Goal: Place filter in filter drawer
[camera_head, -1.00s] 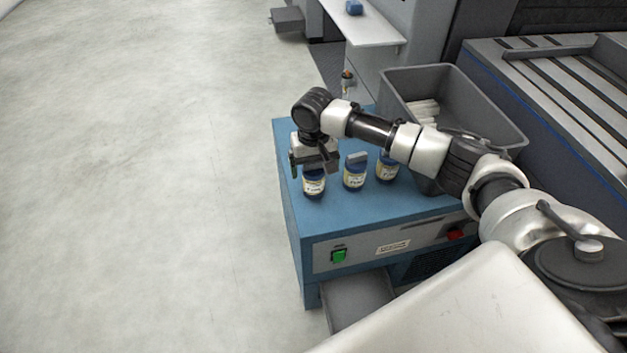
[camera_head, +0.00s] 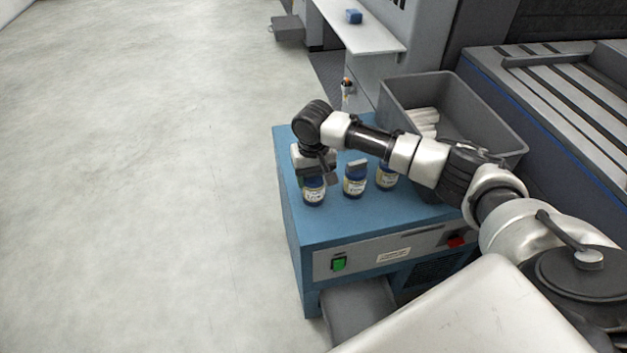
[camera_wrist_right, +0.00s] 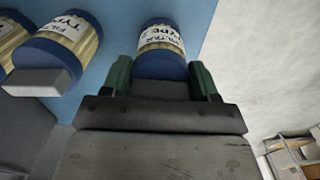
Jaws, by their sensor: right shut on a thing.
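That filter also shows in the right wrist view (camera_wrist_right: 162,48). The middle filter (camera_head: 355,181) has a grey tab on top. The right filter (camera_head: 386,177) is partly behind my arm. A grey drawer (camera_head: 358,312) sticks out low at the cabinet's front; its inside is partly hidden by my body. My left gripper is out of view.
The cabinet front has a green switch (camera_head: 338,263) and a red switch (camera_head: 456,242). A grey bin (camera_head: 480,105) with white rolls stands behind my right arm. A large machine (camera_head: 570,90) is at the right. The floor (camera_head: 130,180) at left is clear.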

